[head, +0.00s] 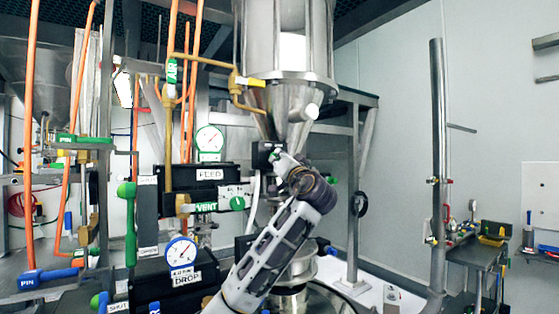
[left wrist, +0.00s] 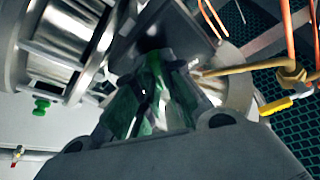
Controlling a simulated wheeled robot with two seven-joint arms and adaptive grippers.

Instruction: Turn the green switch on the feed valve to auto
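The black block labelled FEED (head: 209,174) is left of centre in the head view. A round green switch (head: 237,203) sits on a small pale panel (head: 233,190) at its lower right; its setting is too small to read. My left gripper (head: 274,155) is above and right of the switch, apart from it, beside a dark fitting under the hopper. In the left wrist view its dark fingers (left wrist: 150,100) carry green tints, and I cannot tell whether they are open or hold anything. The green switch cannot be made out there. My right gripper is not in view.
The steel hopper (head: 290,45) hangs above my gripper. A green VENT label (head: 205,207), pressure gauges (head: 210,139) and orange pipes stand close on the left. A steel post (head: 437,150) stands right. Free room lies between hopper and post.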

